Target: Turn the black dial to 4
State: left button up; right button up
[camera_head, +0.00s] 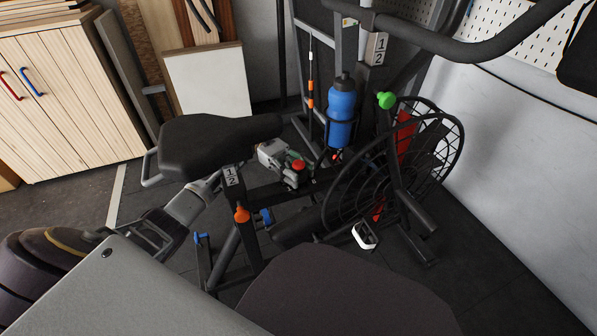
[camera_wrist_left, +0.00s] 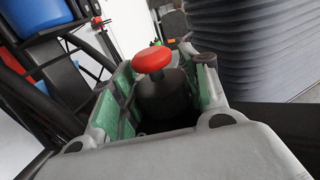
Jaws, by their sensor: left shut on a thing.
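A black dial (camera_wrist_left: 166,97) shows between the green-lined fingers of my left gripper (camera_wrist_left: 157,62) in the left wrist view. A red round knob (camera_wrist_left: 152,58) stands above it. In the head view my left arm comes in beneath the bike seat, and the left gripper (camera_head: 291,162) is at the bike frame beside the red knob (camera_head: 299,165). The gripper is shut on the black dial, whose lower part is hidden. I cannot see any numbers on the dial. My right gripper is not in view.
The exercise bike has a black seat (camera_head: 210,145) above my left arm, a blue bottle (camera_head: 342,103) behind the gripper and a caged fan wheel (camera_head: 440,150) to the right. An orange knob (camera_head: 242,215) is in front. A wooden cabinet (camera_head: 65,95) stands at the left.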

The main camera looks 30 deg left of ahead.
pick_arm(q)
jog(key=shift+m+g+y, duration=0.6)
jog(key=shift+m+g, duration=0.3)
jog(key=shift+g, duration=0.4)
jog(key=o, duration=1)
jog(key=shift+r, duration=0.1)
jog(key=shift+r, duration=4.95)
